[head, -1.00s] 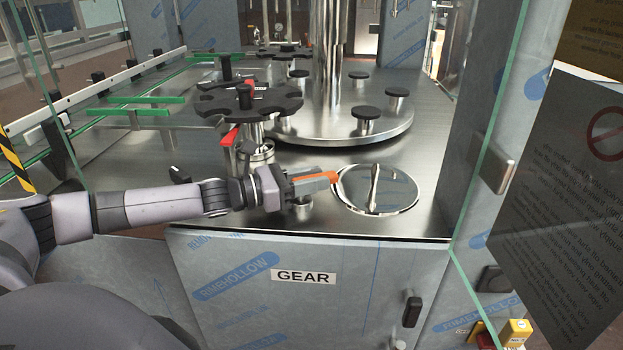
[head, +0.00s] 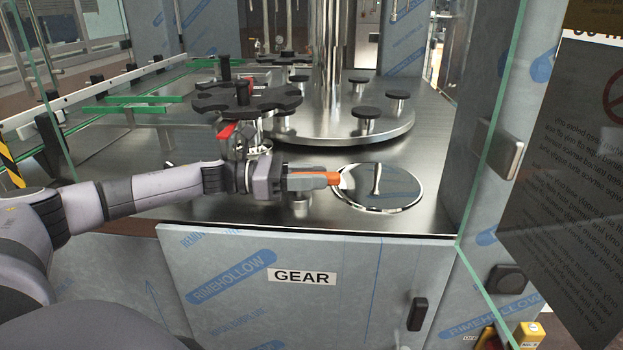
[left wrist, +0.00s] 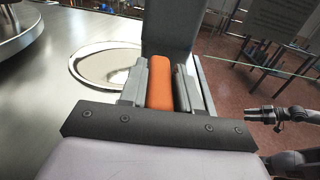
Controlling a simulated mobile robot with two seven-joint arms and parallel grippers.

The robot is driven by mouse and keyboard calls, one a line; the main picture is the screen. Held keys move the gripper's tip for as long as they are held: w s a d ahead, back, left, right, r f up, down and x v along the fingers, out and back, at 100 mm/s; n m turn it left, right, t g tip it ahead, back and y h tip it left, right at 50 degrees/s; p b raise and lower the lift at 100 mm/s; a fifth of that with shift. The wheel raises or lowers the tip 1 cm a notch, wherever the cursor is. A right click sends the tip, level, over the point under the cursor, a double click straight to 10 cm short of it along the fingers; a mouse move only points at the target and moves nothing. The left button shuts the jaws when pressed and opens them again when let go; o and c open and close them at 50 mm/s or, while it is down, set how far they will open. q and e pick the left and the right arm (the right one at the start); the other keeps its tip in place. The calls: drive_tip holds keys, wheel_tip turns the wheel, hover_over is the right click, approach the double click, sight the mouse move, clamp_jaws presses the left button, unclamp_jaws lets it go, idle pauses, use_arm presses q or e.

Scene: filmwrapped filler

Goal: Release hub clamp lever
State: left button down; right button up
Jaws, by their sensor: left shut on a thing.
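The red lever (head: 227,130) of the hub clamp sticks out under the black star wheel (head: 246,98) in the head view. My arm hides the lower part of the hub. My left gripper (head: 318,181) is to the right of the lever and apart from it, above the deck beside the round polished plate. It is shut on an orange bar (head: 331,177), whose tip points right. In the left wrist view the orange bar (left wrist: 160,82) sits between the two jaws. My right gripper (left wrist: 268,114) shows small at the right of the left wrist view; its opening is unclear.
The polished plate (head: 392,194) lies in the steel deck (head: 300,225). A turntable (head: 320,128) with black-topped posts stands behind. Green guide rails (head: 125,109) are at left.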

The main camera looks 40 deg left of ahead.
use_arm(q)
drive_tip(key=shift+r, duration=0.1)
drive_tip(key=c, duration=0.9)
unclamp_jaws()
wheel_tip(320, 180, up, 20)
drive_tip(key=shift+p, duration=0.8)
